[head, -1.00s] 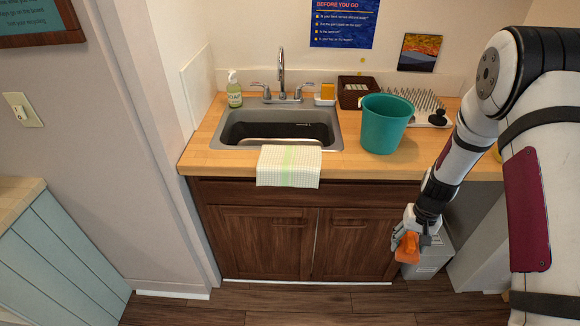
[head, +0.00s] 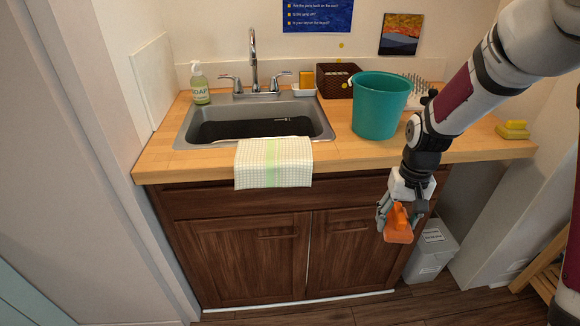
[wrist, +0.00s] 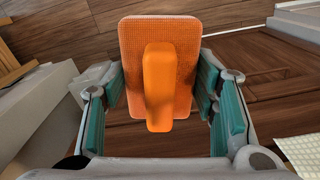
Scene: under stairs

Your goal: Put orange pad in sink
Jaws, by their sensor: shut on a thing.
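The orange pad (head: 398,233) is a flat block with a raised orange handle. My gripper (head: 396,209) is shut on it and holds it in the air in front of the right cabinet door, below the counter edge. In the wrist view the orange pad (wrist: 181,92) sits between the two teal-lined fingers. The grey sink (head: 185,138) is set in the wooden counter to the upper left of my gripper. Its basin has a dark bottom and a faucet behind it.
A checked towel (head: 273,163) hangs over the counter edge before the sink. A teal bucket (head: 378,106) stands right of the sink, near my arm. A grey bin (head: 431,252) stands below right.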

